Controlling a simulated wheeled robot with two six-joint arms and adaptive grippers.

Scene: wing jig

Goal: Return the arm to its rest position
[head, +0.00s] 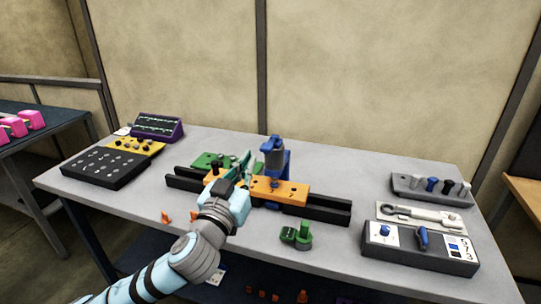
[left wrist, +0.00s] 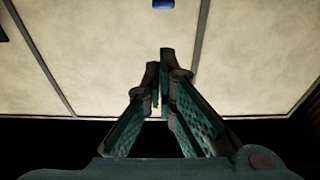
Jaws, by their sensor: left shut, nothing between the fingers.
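My left arm comes in from the bottom left of the head view. Its teal left gripper (head: 243,165) is over the middle of the table, in front of the wing jig. In the left wrist view its fingers (left wrist: 159,72) meet at the tips, with nothing between them. The jig has black rails (head: 325,208), an orange plate (head: 280,189) across them and a blue clamp-like tower (head: 275,158) behind. The gripper hides part of the jig, and I cannot tell whether it touches it. My right gripper is not in view.
The grey table (head: 330,265) holds a black board (head: 105,167), a yellow tray (head: 137,147) and a purple device (head: 158,127) at left. A green part (head: 297,235) lies in front. A tool rack (head: 430,188), wrench tray (head: 420,216) and control box (head: 420,250) stand at right.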

